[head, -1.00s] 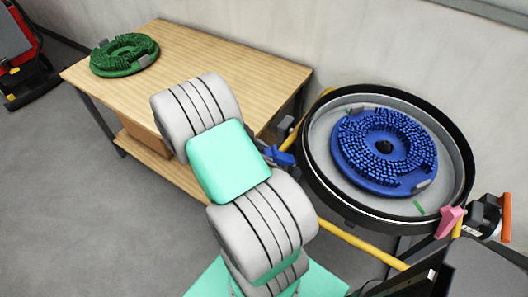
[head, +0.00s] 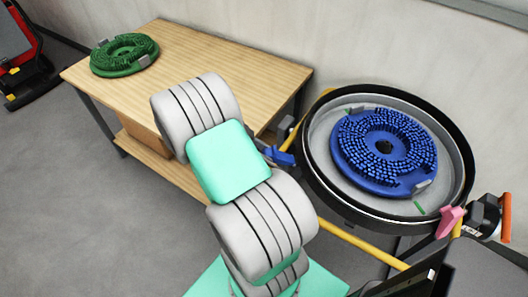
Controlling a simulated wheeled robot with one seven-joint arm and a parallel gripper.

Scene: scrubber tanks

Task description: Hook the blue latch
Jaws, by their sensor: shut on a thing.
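The blue latch (head: 280,157) is at the left side of the round black-rimmed tank (head: 313,197), near its outer wall. My arm covers part of its surroundings, and I cannot tell whether the latch is hooked. My gripper is not visible; my own grey and mint arm links cross the middle of the view and hide the space left of the latch.
A blue round brush (head: 347,174) lies bristles up in the tank. A pink latch (head: 449,220) is at the tank's right side. A wooden table (head: 220,62) with a green brush (head: 124,54) stands behind my arm. Yellow tubes (head: 350,240) run below the tank.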

